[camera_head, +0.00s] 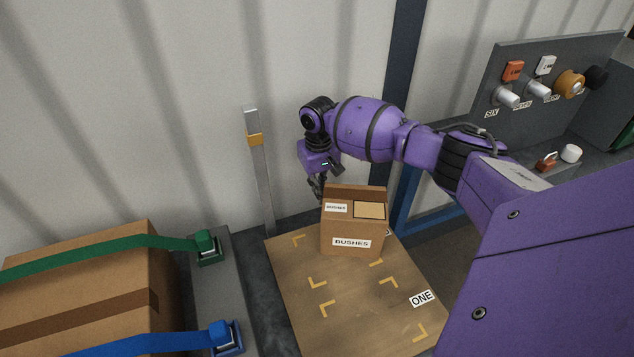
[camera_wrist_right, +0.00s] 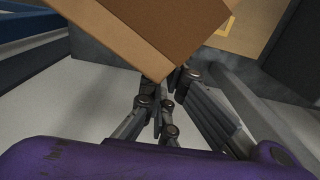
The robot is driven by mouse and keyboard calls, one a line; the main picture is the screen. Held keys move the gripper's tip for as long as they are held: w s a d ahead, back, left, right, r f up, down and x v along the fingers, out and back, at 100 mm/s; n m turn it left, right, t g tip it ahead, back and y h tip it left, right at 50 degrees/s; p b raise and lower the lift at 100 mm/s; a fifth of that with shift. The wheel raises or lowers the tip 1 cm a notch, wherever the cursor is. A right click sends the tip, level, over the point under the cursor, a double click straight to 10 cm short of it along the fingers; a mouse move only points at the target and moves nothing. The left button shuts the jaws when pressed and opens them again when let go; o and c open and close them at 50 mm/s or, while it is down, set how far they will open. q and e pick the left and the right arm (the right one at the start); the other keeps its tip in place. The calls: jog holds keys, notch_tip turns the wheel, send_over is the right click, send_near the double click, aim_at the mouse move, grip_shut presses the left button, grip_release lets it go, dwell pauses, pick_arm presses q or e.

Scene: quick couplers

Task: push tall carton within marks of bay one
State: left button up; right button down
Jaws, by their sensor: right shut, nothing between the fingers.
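The tall brown carton (camera_head: 353,242), labelled BUSHES, stands upright at the far end of a wooden board (camera_head: 350,325). It is among the far set of yellow corner marks, toward their right side, and hides part of that set. The nearer set of yellow marks, beside the ONE label (camera_head: 421,298), is bare. My right gripper (camera_head: 317,190) is shut and empty, pointing down behind the carton's far left edge. In the right wrist view the carton (camera_wrist_right: 150,28) is close above the closed fingers (camera_wrist_right: 165,108); I cannot tell whether they touch. My left gripper is not in view.
A large strapped box (camera_head: 85,265) stands at the left with green and blue straps. An upright metal post (camera_head: 259,180) is at the board's far left corner, near the wall. A panel with couplers (camera_head: 540,80) is at the right. The near board surface is clear.

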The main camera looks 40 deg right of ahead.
jog(key=s+f, duration=0.2)
jog(key=f, duration=0.1)
jog(key=s+f+p, duration=0.1)
jog(key=shift+a+f, duration=0.15)
jog(key=shift+a, duration=0.1)
jog(key=shift+s+a+f, duration=0.1)
jog(key=shift+s+a, duration=0.05)
jog(key=shift+s, duration=0.3)
